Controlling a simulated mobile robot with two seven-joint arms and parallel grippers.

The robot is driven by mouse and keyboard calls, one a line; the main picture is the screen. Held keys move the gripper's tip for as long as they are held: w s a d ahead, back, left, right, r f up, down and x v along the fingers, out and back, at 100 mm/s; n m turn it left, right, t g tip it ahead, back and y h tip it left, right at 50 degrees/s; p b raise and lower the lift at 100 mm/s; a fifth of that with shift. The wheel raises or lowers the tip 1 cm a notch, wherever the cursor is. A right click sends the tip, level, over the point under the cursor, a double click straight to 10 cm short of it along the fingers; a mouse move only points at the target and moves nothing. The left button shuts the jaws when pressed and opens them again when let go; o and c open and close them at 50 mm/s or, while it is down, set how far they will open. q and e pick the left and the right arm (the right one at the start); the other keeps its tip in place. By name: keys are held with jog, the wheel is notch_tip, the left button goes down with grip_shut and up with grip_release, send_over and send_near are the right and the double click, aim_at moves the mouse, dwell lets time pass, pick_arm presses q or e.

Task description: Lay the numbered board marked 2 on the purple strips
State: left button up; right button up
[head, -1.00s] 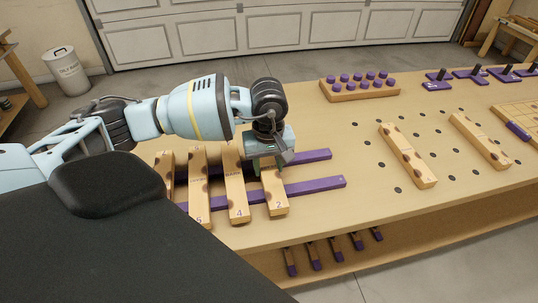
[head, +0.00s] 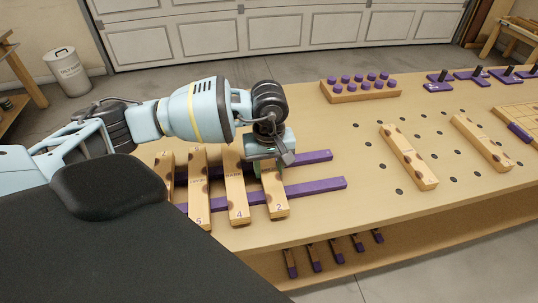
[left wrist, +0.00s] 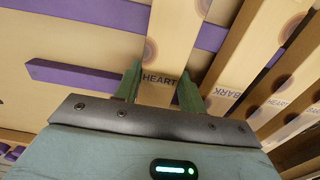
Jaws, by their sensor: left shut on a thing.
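The board marked 2 (head: 276,203) lies across the two purple strips (head: 318,186), at the right end of a row of boards. My left gripper (head: 266,165) is over this board and shut on it. In the left wrist view, the gripper's green fingers (left wrist: 160,88) stand on either side of the board (left wrist: 168,45), which has the word HEART on it. The purple strips (left wrist: 75,75) run under the board there. My right gripper is not in view.
Boards marked 4 (head: 237,200) and 5 (head: 198,200) lie close to the left on the strips. Two more boards (head: 407,155) lie on the bench to the right. A block with purple pegs (head: 359,88) stands at the back. The strips' right ends are bare.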

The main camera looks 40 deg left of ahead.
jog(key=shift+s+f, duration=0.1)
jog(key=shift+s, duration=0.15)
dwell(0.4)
pick_arm(q)
jog(key=o, duration=1.2)
jog(key=shift+c, duration=0.2)
jog(key=shift+r, duration=0.1)
jog(key=shift+r+p, duration=0.55)
jog(key=shift+r, duration=0.65)
jog(key=shift+r+p, duration=1.15)
jog(key=shift+r, duration=1.5)
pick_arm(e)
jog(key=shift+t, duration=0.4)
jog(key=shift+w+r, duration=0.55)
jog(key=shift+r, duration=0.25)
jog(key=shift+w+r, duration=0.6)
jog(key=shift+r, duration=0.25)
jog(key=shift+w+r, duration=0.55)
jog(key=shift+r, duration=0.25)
